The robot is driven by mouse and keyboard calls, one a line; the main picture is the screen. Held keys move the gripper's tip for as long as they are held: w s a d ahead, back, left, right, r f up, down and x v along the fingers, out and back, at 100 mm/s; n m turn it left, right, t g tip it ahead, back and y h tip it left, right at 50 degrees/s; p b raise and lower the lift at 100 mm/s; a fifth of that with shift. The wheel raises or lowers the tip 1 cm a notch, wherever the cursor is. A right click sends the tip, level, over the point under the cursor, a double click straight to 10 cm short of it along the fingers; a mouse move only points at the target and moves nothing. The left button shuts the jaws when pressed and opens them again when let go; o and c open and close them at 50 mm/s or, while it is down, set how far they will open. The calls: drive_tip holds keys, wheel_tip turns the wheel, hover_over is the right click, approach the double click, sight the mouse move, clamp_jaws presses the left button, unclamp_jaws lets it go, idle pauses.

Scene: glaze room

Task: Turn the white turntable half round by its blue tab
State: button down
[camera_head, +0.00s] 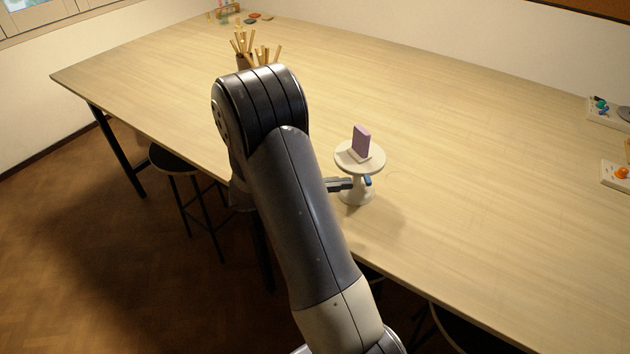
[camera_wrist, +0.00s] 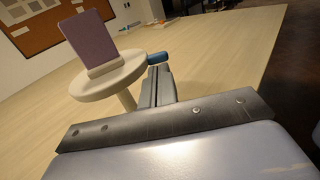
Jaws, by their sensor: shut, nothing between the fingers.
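The white turntable (camera_head: 346,154) stands on the wooden table near its front edge, a round top on a pedestal foot. A purple card (camera_head: 361,142) stands upright in a pale holder on the top; both also show in the wrist view, the card (camera_wrist: 90,38) above the turntable (camera_wrist: 90,91). The blue tab (camera_head: 368,181) sticks out low under the top's rim, on the near right side. My gripper (camera_head: 350,184) is shut and empty, at the turntable's left front below the rim. In the wrist view its fingers (camera_wrist: 160,72) point toward the blue tab (camera_wrist: 157,57); whether they touch it I cannot tell.
Containers with wooden tools (camera_head: 264,56) stand at the table's far left. Trays with small colored items (camera_head: 618,172) lie at the right edge. Black stools (camera_head: 172,160) stand along the near side. The tabletop around the turntable is clear.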

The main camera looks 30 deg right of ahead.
sight(366, 184)
drive_tip(key=shift+x, duration=1.4)
drive_tip(key=shift+s, duration=0.1)
drive_tip(key=shift+s+d+n+t+h, duration=0.35)
drive_tip(key=shift+n+t, duration=0.35)
drive_tip(key=shift+t, duration=0.3)
drive_tip(key=shift+s+d+n+t+h, duration=0.35)
drive_tip(key=shift+n+t, duration=0.35)
drive_tip(key=shift+t, duration=0.3)
drive_tip(key=shift+s+d+n+t+b, duration=0.35)
drive_tip(key=shift+d+n+t, duration=0.35)
drive_tip(key=shift+t, duration=0.25)
drive_tip(key=shift+s+d+n+t+b, duration=0.2)
drive_tip(key=shift+d+n+t+b, duration=0.25)
drive_tip(key=shift+d+t, duration=0.45)
drive_tip(key=shift+s+d+n+t+b, duration=0.35)
drive_tip(key=shift+d+n+t, duration=0.35)
drive_tip(key=shift+t, duration=0.25)
drive_tip(key=shift+d, duration=0.2)
